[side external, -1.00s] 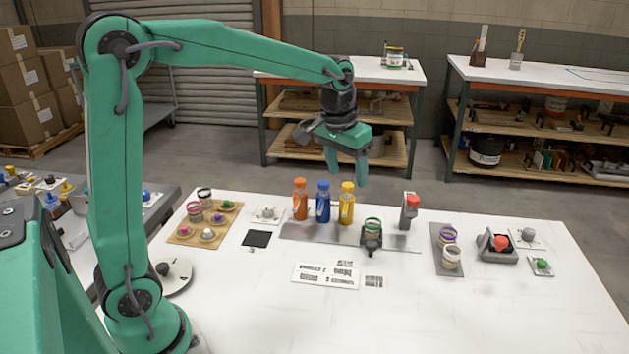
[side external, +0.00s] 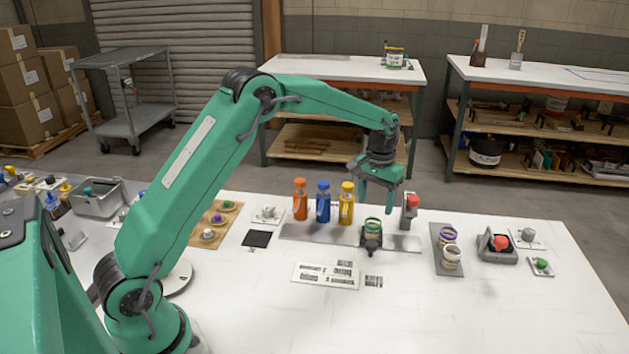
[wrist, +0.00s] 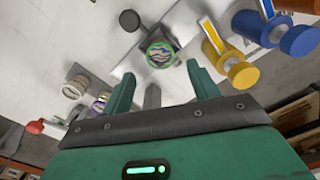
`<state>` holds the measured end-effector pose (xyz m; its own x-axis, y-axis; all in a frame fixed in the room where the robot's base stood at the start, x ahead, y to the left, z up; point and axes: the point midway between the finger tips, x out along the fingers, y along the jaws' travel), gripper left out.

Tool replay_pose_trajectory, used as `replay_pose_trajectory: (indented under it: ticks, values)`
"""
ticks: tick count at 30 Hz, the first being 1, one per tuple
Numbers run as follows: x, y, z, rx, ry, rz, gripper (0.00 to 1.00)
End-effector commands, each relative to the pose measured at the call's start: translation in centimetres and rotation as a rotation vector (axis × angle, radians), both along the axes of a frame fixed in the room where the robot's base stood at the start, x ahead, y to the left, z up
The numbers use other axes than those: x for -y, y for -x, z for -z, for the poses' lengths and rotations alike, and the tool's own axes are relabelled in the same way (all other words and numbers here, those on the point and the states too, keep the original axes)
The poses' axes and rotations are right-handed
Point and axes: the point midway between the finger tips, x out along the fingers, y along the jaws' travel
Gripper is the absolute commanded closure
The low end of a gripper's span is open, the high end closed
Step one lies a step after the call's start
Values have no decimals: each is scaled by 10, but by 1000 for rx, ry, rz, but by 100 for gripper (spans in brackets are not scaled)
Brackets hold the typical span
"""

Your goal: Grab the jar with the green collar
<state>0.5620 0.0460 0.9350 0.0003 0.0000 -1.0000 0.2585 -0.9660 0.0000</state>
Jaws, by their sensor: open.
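The jar with the green collar (side external: 372,226) stands upright in a dark holder (side external: 372,242) on the grey metal strip. In the wrist view the jar (wrist: 160,54) is seen from above, with swirled colours inside its green ring. My gripper (side external: 376,205) is open and empty, pointing down just above and slightly behind the jar. In the wrist view its two green fingers (wrist: 163,88) are apart, with the jar lying ahead of them and not between them.
Orange (side external: 300,200), blue (side external: 323,202) and yellow (side external: 347,203) bottles stand left of the jar. A red-topped grey post (side external: 410,212) stands close on the right. A purple-collared jar (side external: 448,235) is farther right. The white table in front is mostly clear.

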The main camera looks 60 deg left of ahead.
Motion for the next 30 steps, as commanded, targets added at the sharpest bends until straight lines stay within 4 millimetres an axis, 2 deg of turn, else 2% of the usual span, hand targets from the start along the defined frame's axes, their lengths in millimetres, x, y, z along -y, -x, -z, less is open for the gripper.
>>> replay_pose_trajectory:
  ticks: [5,15,23,30]
  values:
    - [0,0,2,-1,0,-1,40]
    - [0,0,25,-1,0,0,40]
    - [0,1,29,-1,0,0,40]
    - [0,2,51,-3,0,0,40]
